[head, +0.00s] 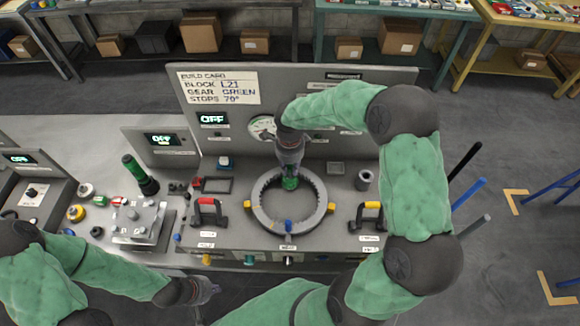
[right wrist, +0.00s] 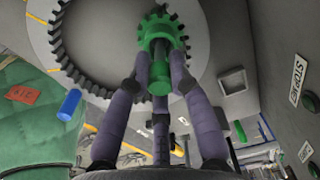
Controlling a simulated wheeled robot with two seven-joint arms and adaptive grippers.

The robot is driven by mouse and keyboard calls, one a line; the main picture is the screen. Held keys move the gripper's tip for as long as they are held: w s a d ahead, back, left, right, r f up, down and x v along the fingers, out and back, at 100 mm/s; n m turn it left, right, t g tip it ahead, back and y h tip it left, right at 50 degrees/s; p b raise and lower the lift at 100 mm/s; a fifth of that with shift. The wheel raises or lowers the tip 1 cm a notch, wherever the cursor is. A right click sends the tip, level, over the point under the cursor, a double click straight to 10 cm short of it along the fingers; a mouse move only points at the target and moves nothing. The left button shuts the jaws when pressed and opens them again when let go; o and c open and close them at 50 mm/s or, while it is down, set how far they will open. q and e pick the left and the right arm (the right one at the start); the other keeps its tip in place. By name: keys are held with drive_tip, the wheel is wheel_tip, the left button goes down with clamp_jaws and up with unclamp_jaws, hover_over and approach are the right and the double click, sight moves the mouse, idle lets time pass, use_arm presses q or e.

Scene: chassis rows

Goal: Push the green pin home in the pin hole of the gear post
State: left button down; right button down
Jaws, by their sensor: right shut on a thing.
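Just beyond the cylinder is a green gear (right wrist: 158,23), inside the toothed ring (right wrist: 75,65). A little green (head: 290,184) shows below the gripper in the head view. The post and its pin hole are hidden by the fingers and gear, so I cannot tell how deep the pin sits. My left gripper (head: 204,291) is low at the left, its fingers unclear.
The ring (head: 258,213) carries yellow and blue knobs. A red handle (head: 208,211) and a yellow-marked handle (head: 370,215) flank it. A build card (head: 218,86) is on the back panel. A fixture plate (head: 140,222) and a dark green-topped cylinder (head: 140,174) stand left.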

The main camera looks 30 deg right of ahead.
drive_tip(key=shift+f+b, duration=1.15)
drive_tip(key=shift+f, duration=0.1)
idle(0.3)
drive_tip(key=c, duration=1)
unclamp_jaws()
drive_tip(key=shift+c, duration=0.2)
drive_tip(key=shift+r, duration=0.1)
wheel_tip(320, 180, up, 12)
drive_tip(key=shift+f, duration=0.1)
